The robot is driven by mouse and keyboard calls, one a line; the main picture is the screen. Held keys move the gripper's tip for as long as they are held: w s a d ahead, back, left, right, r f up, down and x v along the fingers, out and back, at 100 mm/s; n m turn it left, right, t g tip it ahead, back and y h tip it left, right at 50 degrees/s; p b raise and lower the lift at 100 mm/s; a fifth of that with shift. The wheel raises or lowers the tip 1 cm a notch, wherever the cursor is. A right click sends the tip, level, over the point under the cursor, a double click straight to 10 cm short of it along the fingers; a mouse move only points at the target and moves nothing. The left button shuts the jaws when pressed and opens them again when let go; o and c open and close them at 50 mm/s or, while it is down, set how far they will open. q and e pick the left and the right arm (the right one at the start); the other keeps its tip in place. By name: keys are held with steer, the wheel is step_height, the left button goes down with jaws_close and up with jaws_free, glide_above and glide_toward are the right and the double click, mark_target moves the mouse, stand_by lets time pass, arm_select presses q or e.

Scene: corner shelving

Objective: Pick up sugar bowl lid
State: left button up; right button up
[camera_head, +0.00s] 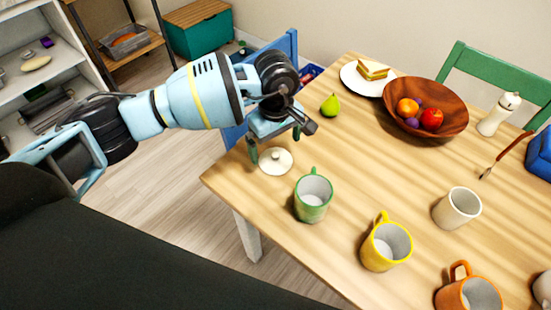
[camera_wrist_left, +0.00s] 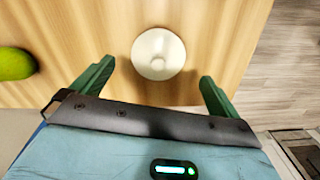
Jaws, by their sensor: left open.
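The sugar bowl lid (camera_head: 275,161) is a small white disc with a round knob, lying on the wooden table (camera_head: 330,140) near its left edge. In the left wrist view the lid (camera_wrist_left: 158,54) lies just ahead of the fingers, between their lines and apart from both. My left gripper (camera_head: 275,140) is open and empty above the table, close to the lid, with its green fingers pointing down. In the left wrist view its fingertips (camera_wrist_left: 158,78) are spread wider than the lid. The right gripper does not show.
A green mug (camera_head: 313,196) stands close to the lid. A yellow mug (camera_head: 387,245) is further right. A wooden fruit bowl (camera_head: 455,115) stands further back. The table's left edge is near the lid.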

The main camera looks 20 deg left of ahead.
mark_target(276, 154)
arm_select(q)
step_height(276, 154, down, 5)
steer(key=shift+w+r, duration=0.1)
steer(key=shift+w, duration=0.05)
steer(key=shift+c, duration=0.3)
steer(key=c, duration=1)
steer(key=shift+o, duration=0.2)
steer(key=shift+r, duration=0.15)
step_height(276, 154, up, 10)
steer(key=s+a+r+m, duration=0.5)
steer(key=s+m, duration=0.3)
steer(key=m, duration=0.3)
steer(key=shift+s+a, duration=0.35)
steer(key=shift+a, duration=0.05)
